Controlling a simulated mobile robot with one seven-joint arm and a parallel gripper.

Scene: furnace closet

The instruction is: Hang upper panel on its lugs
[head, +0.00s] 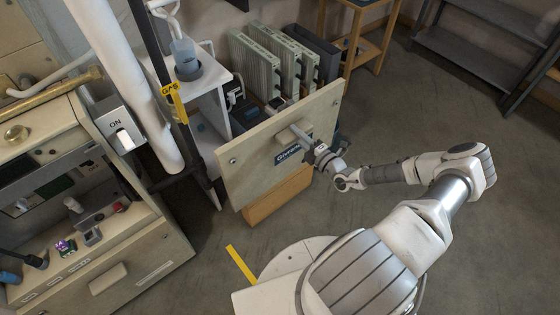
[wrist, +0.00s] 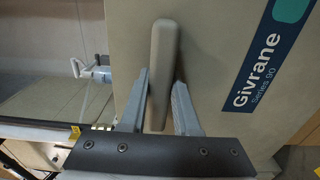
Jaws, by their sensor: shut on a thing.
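The upper panel (head: 245,165) is a flat beige sheet with a bar handle (wrist: 163,50) and a dark "Givrane Series 90" label (wrist: 268,60). It is in the middle of the head view, right of the furnace (head: 150,235), upright but slanted in the picture. My gripper (head: 308,142) is shut on the handle, with one finger on each side of it in the wrist view. The furnace's upper front is open, showing its inside; a lower panel (head: 130,270) covers its bottom. I cannot make out the lugs.
A wooden box (head: 275,198) stands below the panel; I cannot tell whether they touch. A white pipe (head: 125,75), a black post and a white side table (head: 205,88) stand between furnace and panel. Pale finned units (head: 262,68) stand behind.

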